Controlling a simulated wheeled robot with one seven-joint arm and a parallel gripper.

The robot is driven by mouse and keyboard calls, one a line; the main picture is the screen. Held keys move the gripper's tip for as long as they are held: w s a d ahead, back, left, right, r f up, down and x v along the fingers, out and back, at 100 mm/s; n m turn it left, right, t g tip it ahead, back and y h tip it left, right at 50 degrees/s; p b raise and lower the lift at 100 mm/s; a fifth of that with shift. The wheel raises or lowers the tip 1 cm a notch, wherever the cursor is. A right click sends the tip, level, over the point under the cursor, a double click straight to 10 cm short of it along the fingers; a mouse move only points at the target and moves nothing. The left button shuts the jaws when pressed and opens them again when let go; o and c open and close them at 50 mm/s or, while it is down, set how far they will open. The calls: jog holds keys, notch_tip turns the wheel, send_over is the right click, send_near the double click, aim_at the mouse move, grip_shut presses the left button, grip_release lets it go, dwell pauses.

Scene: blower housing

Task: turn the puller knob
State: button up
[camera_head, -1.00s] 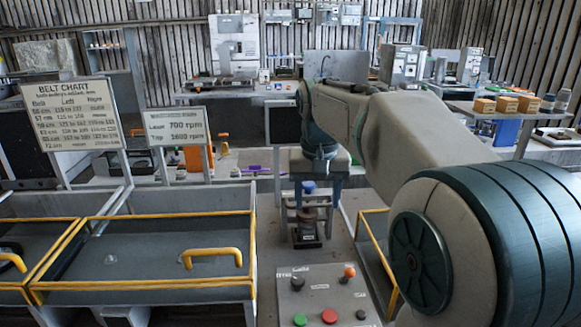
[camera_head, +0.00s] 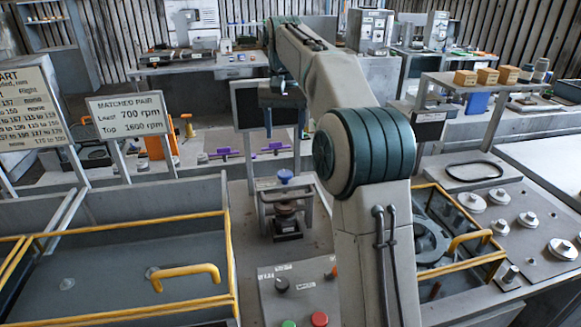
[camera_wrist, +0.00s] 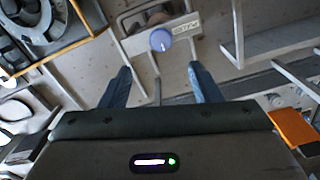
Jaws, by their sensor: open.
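The puller is a small metal frame (camera_head: 262,213) on the bench, just left of my arm in the head view. Its blue puller knob (camera_head: 285,176) sits on top.
A control panel (camera_head: 295,290) with buttons and knobs stands in front of the puller. A yellow-railed guard (camera_head: 188,278) is at left, another with a dark pulley (camera_head: 430,243) at right. Behind stand a dark screen (camera_head: 245,106) and a speed sign (camera_head: 128,114).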

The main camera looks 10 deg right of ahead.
aim_at(285, 173)
notch_tip(285, 173, down, 11)
jog(key=shift+f+b, duration=0.1)
jog(key=shift+b, duration=0.4)
